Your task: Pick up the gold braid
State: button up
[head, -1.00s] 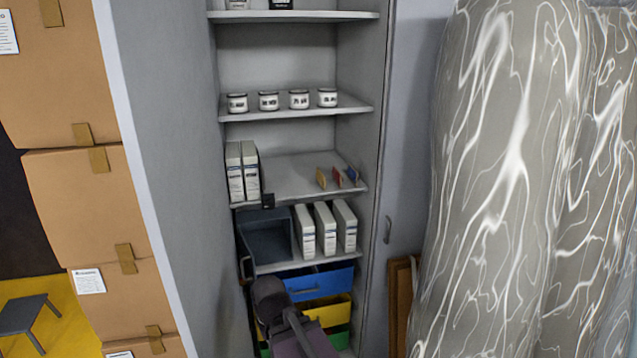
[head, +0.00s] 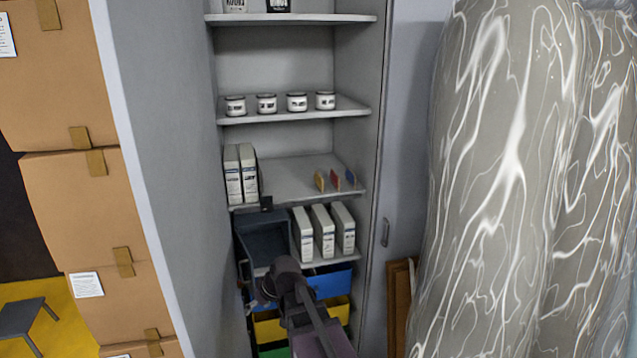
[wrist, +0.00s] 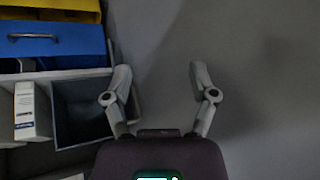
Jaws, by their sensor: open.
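No braid can be made out elsewhere. My gripper (wrist: 160,80) is open and empty in the wrist view, its fingers spread, with the left finger in front of the dark open bin (wrist: 80,108). In the head view my arm's end is low before the shelves, below and left of the small pieces; its fingers are hard to make out.
The grey cabinet's side wall (head: 165,150) stands left of the shelves. White box files (head: 323,231) stand beside the bin; a blue drawer (head: 330,284) and yellow drawer (head: 268,329) are below. Jars (head: 266,104) stand above. Wrapped rolls (head: 510,190) fill the right.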

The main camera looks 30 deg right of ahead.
jog(key=w+d+r+t+y, duration=0.1)
jog(key=w+d+r+t, duration=0.35)
jog(key=w, duration=0.55)
jog(key=m+t+h, duration=0.5)
jog(key=t+h, duration=0.3)
jog(key=t, duration=0.1)
send_near(324, 185)
jog(key=shift+w+a+r+g+p, duration=0.1)
jog(key=shift+w+r+g+p, duration=0.15)
jog(key=shift+w+p, duration=0.2)
jog(key=shift+w, duration=0.1)
jog(key=shift+w+d, duration=0.25)
jog(key=shift+w, duration=1.15)
jog(key=shift+w+d, duration=0.25)
jog(key=shift+w, duration=1.15)
jog(key=shift+w+d, duration=0.25)
jog(key=shift+w, duration=1.15)
jog(key=shift+w, duration=0.1)
jog(key=shift+w+d, duration=0.2)
jog(key=shift+w, duration=1.05)
jog(key=shift+w+d, duration=0.15)
jog(key=shift+w, duration=1.1)
